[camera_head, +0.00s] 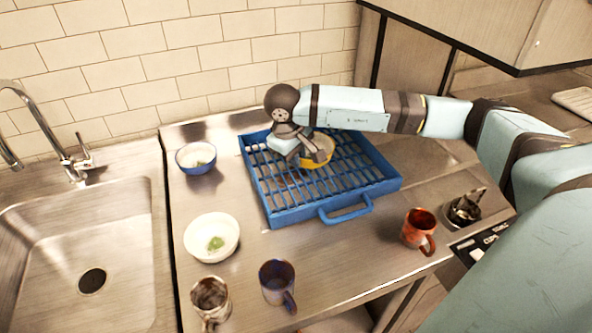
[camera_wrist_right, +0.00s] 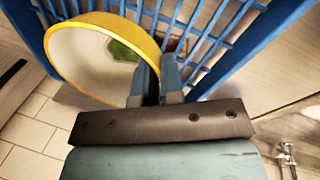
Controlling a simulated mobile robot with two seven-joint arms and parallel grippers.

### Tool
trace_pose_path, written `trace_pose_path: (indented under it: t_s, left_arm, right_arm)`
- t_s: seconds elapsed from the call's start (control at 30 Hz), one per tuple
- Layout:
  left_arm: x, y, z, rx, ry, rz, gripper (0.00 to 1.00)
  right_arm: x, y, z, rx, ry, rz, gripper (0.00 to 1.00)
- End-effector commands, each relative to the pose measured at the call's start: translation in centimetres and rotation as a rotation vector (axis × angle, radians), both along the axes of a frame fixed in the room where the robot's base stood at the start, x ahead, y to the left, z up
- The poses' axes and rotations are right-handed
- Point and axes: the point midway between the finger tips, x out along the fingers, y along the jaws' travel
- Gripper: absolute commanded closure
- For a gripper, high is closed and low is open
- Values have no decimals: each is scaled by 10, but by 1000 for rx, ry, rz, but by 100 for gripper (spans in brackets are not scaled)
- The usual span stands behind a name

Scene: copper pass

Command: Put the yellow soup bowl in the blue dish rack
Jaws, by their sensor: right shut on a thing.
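The yellow soup bowl (camera_head: 319,152) is at the blue dish rack (camera_head: 275,217), over its slatted floor and inside the outline of its walls. My right gripper (camera_head: 304,152) is shut on the bowl's rim and partly covers it in the head view. In the right wrist view the yellow soup bowl (camera_wrist_right: 85,73) has a yellow rim and pale inside, with a green patch on it, and the right gripper's fingers (camera_wrist_right: 155,80) are at its rim. The blue dish rack (camera_wrist_right: 285,30) lies behind. I cannot tell whether the bowl touches the slats. My left gripper is not in view.
A blue bowl (camera_head: 196,164) and a white bowl (camera_head: 197,240) stand left of the rack. A patterned mug (camera_head: 210,297) and a dark blue mug (camera_head: 275,280) stand in front. A copper mug (camera_head: 417,229) is at right. The sink (camera_head: 120,240) is at far left.

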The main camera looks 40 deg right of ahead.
Motion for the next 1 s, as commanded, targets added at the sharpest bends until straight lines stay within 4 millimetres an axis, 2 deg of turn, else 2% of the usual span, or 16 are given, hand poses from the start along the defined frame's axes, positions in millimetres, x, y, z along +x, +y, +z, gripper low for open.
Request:
trace_pose_path:
  t_s: [0.23,0.47,0.83,0.9,0.97,1.0]
  left_arm:
    - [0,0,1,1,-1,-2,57]
    - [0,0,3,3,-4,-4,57]
    - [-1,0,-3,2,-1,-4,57]
    - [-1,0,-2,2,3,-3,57]
    - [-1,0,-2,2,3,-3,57]
    - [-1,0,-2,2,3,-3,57]
  right_arm:
    - [0,0,-18,0,1,-1,100]
    - [0,0,-50,1,0,-1,100]
    - [0,0,-57,0,-1,-1,100]
    - [0,0,-56,0,0,-1,81]
    - [0,0,-55,0,0,-1,67]
    - [0,0,-55,0,0,-1,67]
